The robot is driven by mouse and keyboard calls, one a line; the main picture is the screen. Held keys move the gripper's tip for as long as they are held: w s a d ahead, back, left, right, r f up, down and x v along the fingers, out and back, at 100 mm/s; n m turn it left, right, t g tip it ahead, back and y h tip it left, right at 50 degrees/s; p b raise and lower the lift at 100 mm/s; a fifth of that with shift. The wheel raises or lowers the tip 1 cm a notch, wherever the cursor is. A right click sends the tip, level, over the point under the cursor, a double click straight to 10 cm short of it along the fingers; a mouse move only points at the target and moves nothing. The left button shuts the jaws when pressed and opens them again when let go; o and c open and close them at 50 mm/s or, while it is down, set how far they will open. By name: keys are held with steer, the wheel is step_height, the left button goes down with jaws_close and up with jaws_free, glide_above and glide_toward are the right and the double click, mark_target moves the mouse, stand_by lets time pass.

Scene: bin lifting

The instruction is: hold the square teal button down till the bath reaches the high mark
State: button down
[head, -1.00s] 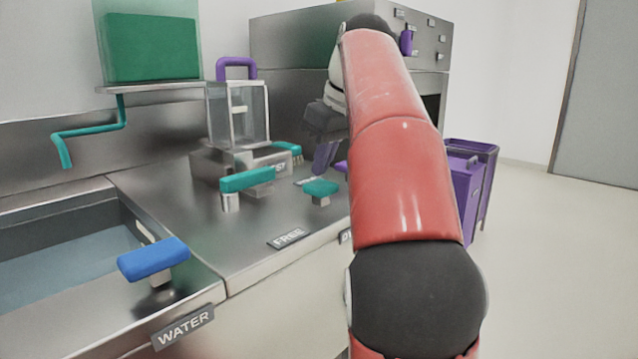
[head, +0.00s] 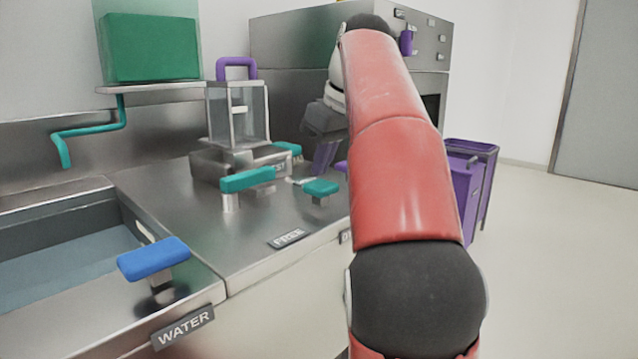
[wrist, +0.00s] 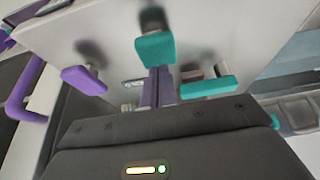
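The square teal button (head: 320,187) stands on a short post on the steel counter; it also shows in the wrist view (wrist: 155,48). My gripper (head: 321,172) points down just behind the button in the head view. Its purple fingers (wrist: 158,72) look closed together, with nothing seen between them. Their tips lie close to the button's edge; I cannot tell whether they touch it. The sunken bath (head: 60,215) at the left has bluish water in it. A pale mark (head: 146,230) shows on its right wall, but I cannot read the level against it.
A teal bar (head: 248,179) stands left of the button, in front of a glass tank (head: 237,112) with a purple handle. A blue paddle (head: 153,259) stands at the bath's front edge. In the wrist view, a purple paddle (wrist: 85,80) is left of my fingers.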

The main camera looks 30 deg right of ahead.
steer(key=shift+f, duration=0.15)
steer(key=shift+f+b, duration=1)
steer(key=shift+f, duration=0.15)
stand_by(6.7)
